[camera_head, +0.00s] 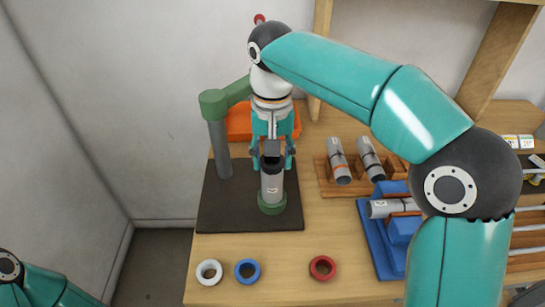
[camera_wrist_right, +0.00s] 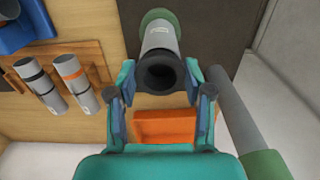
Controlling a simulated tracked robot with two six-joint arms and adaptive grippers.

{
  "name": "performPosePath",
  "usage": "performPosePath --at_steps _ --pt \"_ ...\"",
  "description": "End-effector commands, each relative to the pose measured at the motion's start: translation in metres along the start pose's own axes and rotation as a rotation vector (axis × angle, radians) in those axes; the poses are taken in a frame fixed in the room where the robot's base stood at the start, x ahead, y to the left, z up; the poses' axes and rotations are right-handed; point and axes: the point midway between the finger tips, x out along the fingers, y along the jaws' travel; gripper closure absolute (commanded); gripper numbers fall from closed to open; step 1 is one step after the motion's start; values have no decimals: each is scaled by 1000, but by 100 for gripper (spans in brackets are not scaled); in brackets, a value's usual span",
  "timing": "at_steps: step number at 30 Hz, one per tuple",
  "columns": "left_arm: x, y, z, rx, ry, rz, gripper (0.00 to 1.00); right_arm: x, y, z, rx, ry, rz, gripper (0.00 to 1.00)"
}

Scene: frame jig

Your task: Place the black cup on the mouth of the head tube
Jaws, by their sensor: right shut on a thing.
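The head tube (camera_head: 271,188) is a grey tube standing upright in a green collar on a dark plate (camera_head: 222,205). The black cup (camera_head: 271,162) is at its top end, in line with it; whether it is fully seated cannot be told. My right gripper (camera_head: 273,152) points down over the tube and is shut on the cup. In the right wrist view the cup (camera_wrist_right: 162,73) shows its open dark mouth between the fingers (camera_wrist_right: 160,82), with the head tube (camera_wrist_right: 159,37) beyond it. My left gripper is out of view; only part of its arm shows at lower left.
A green and grey post (camera_head: 219,135) stands left of the tube. An orange bin (camera_head: 240,122) is behind. White (camera_head: 209,272), blue (camera_head: 247,271) and red (camera_head: 322,267) rings lie in front. A wooden rack (camera_head: 328,185) with grey tubes and a blue fixture (camera_head: 383,258) are at right.

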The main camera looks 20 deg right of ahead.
Motion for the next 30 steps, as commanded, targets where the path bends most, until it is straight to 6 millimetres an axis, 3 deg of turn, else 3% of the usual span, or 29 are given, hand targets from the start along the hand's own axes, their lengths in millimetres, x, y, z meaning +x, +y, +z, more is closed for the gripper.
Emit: performPosePath --at_steps 4,5,9,22,30 --pt "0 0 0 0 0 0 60 1 0 0 0 -1 1 81" --pt "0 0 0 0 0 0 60 1 0 0 0 -1 1 46" --pt "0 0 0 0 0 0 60 0 0 0 0 -1 1 24" --pt "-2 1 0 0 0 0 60 -7 0 0 0 0 1 24" --pt "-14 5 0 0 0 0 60 -53 0 -1 2 2 -1 24"
